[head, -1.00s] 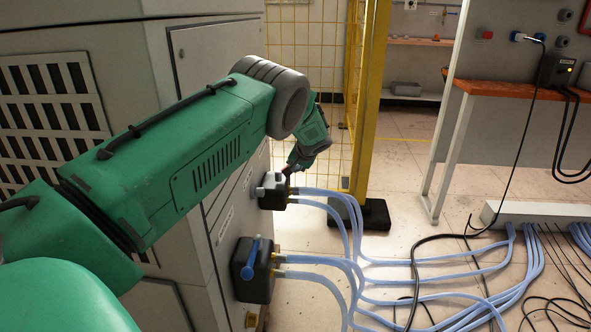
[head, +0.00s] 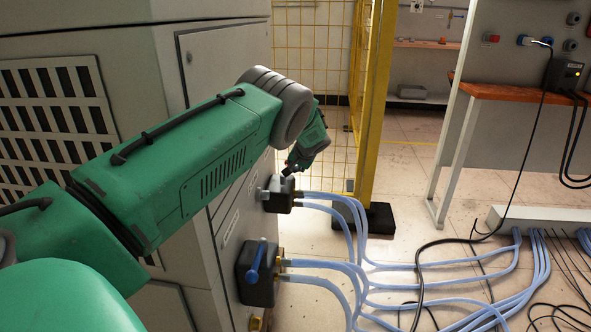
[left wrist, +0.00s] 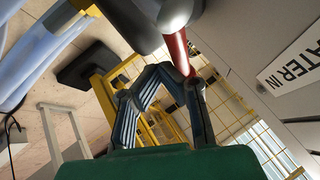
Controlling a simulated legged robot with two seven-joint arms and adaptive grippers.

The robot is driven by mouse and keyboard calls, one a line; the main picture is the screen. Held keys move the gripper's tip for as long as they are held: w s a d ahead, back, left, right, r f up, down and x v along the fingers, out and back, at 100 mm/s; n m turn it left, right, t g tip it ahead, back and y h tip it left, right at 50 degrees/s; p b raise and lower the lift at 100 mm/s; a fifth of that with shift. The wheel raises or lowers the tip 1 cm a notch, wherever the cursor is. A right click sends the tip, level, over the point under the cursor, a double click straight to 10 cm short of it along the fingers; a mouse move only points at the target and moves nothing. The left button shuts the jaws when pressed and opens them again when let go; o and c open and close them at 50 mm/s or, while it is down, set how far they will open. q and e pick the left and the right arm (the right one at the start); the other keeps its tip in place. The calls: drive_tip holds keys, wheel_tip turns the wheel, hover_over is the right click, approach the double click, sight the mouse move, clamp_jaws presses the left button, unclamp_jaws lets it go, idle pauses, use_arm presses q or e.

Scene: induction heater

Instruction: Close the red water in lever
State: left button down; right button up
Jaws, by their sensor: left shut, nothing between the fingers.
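The red lever (left wrist: 179,52) shows in the left wrist view, running from a rounded grey valve part (left wrist: 172,14) down to my left gripper. In the head view the red lever is hidden. My left gripper (left wrist: 180,76) is shut with nothing between its fingers. Its fingertips are at the lever's free end, seemingly touching it or very close. In the head view the left gripper (head: 289,169) is small, just above the upper dark valve block (head: 280,199) on the cabinet's side. A "WATER IN" label (left wrist: 292,65) is on the panel beside the lever.
A lower valve block (head: 262,287) with a blue lever (head: 256,261) sits below. Pale blue hoses (head: 335,268) run from both blocks across the floor. A yellow post (head: 371,110) and mesh fence stand behind the gripper. An orange-topped workbench (head: 505,92) is at right.

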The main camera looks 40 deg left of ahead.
idle(0.3)
use_arm(q)
drive_tip(key=v, duration=1.1)
drive_tip(key=shift+d+r, duration=0.25)
drive_tip(key=shift+r, duration=0.05)
drive_tip(key=shift+s+f, duration=0.1)
drive_tip(key=shift+s, duration=0.1)
